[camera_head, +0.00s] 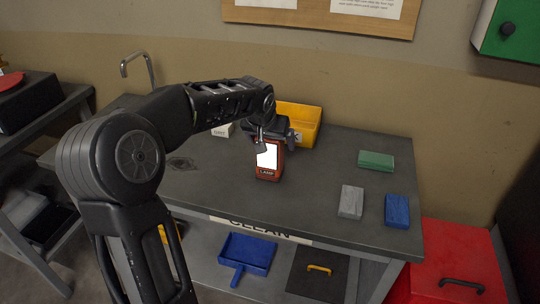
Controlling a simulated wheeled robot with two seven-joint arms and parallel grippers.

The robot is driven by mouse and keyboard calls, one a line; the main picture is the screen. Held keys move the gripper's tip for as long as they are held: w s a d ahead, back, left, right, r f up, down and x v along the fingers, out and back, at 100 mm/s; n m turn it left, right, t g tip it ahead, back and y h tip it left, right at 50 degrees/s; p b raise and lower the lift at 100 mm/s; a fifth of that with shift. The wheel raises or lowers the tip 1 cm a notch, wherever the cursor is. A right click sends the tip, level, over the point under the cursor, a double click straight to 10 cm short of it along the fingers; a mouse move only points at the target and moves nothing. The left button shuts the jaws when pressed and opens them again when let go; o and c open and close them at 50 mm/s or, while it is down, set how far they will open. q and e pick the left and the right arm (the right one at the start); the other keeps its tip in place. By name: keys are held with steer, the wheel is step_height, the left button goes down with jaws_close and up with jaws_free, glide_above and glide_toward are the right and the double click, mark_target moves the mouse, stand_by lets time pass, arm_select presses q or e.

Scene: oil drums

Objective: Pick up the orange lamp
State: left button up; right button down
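The orange lamp (269,173) stands upright on the dark workbench (310,206), near its middle. It has a bright white panel and a "LAMP" label on its front. My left arm reaches in from the left, and my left gripper (274,138) is at the top of the lamp, pointing down. One finger shows in front of the lamp's upper part. The gripper hides the lamp's top, and I cannot tell whether the fingers press on it. My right gripper is not in view.
A yellow bin (303,119) stands right behind the lamp, with a small white box (222,130) to its left. Green (376,161), grey (351,201) and blue (397,210) blocks lie on the right. A faucet (138,66) rises at back left. The bench between lamp and blocks is clear.

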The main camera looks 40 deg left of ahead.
arm_select(q)
steer(key=shift+c, duration=0.2)
steer(key=shift+r, duration=0.1)
steer(key=c, duration=1.8)
